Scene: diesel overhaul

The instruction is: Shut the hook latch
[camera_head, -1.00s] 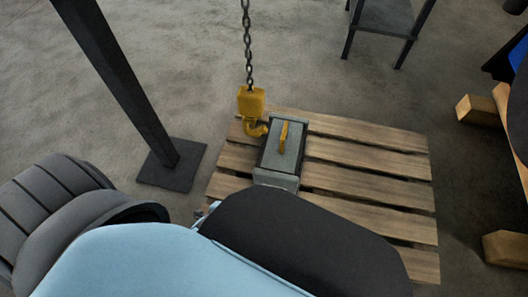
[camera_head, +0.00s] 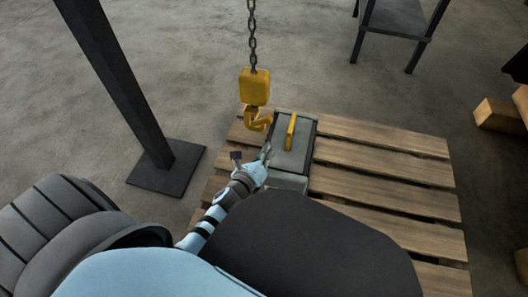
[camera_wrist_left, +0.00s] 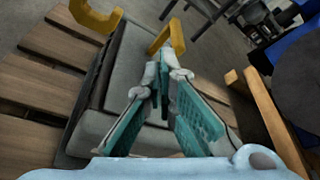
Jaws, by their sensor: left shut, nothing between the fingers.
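The yellow crane hook (camera_head: 258,121) hangs below its yellow block (camera_head: 254,88) at the left edge of the grey metal case. I cannot make out the latch clearly at this size. My left gripper (camera_head: 265,153) is shut and empty, just below the hook and beside the case, apart from the hook. In the left wrist view the closed fingers (camera_wrist_left: 163,72) point toward the yellow handle (camera_wrist_left: 168,38) of the case. Part of the hook (camera_wrist_left: 97,17) shows at the upper left there, cut off by the edge. My right gripper is not in view.
The grey case (camera_head: 289,158) rests on a wooden pallet (camera_head: 385,173). A chain (camera_head: 252,35) runs up from the block. A dark post with a square foot (camera_head: 170,167) stands at the left, and a dark stand (camera_head: 391,22) at the back. Bare floor lies between them.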

